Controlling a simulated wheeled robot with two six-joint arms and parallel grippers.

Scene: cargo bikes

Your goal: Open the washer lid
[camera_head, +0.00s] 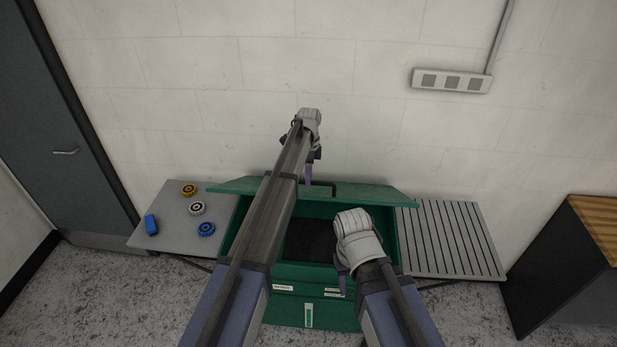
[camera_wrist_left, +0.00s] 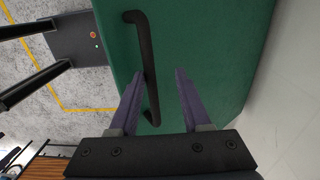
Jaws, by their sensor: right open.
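The green parts washer (camera_head: 319,313) stands against the wall, with its dark basin showing. Its green lid (camera_head: 380,196) is raised at the back, and it fills much of the left wrist view (camera_wrist_left: 207,50). The black bar handle (camera_head: 325,184) is on the lid and also shows in the left wrist view (camera_wrist_left: 147,55). My left gripper (camera_head: 308,174) is open at the lid; in the left wrist view its fingers (camera_wrist_left: 158,76) are apart, the handle running close by the left one. I cannot tell whether they touch. My right gripper (camera_head: 342,284) is open and empty above the washer's front.
A bare slatted shelf (camera_head: 450,240) is on the right. A wood-topped cabinet (camera_head: 560,270) stands further right.

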